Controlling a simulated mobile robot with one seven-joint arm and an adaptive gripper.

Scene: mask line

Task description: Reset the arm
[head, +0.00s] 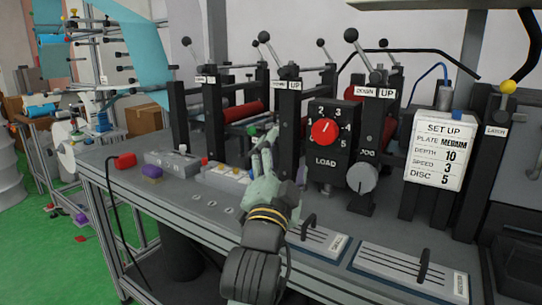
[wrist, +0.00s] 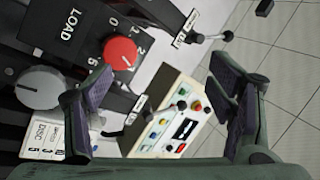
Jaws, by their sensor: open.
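My gripper (head: 263,148) is in the middle of the head view, raised above the grey machine bench (head: 95,160). It points toward the machine's roller area, left of the LOAD panel (head: 325,162). In the wrist view my gripper (wrist: 165,105) shows two fingers spread wide apart, with nothing between them. Behind the fingers in the wrist view are the red LOAD dial (wrist: 120,54) and a cream control panel (wrist: 160,135) with buttons. I cannot tell how far the fingers are from these.
Several black levers with ball knobs (head: 351,35) stand along the machine. A grey JOG knob (head: 362,177) and a SET UP board (head: 439,148) are to the right. Two handled slide plates (head: 410,272) lie at the front edge.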

